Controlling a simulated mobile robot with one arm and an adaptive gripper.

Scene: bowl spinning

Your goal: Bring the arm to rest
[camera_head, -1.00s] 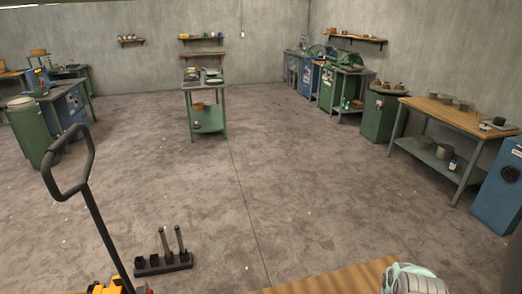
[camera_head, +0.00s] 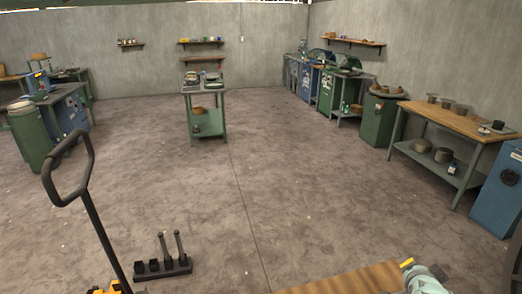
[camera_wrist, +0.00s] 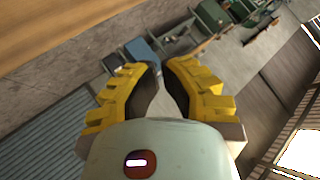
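My gripper (camera_wrist: 163,68) shows in the wrist view with two yellow fingers and dark inner pads. A gap shows between the fingertips, with nothing held in it. In the head view, part of my pale green arm and a yellow finger of the gripper (camera_head: 407,263) show at the bottom right. They are at the right end of a wooden surface (camera_head: 345,281). The rest of the arm is out of the picture.
A black pallet-jack handle (camera_head: 90,215) stands at the left, beside a small dark rack (camera_head: 163,270) on the floor. A green table (camera_head: 208,118) stands mid-room. A wood-topped workbench (camera_head: 455,118) and blue cabinet (camera_head: 497,195) line the right. The middle floor is clear.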

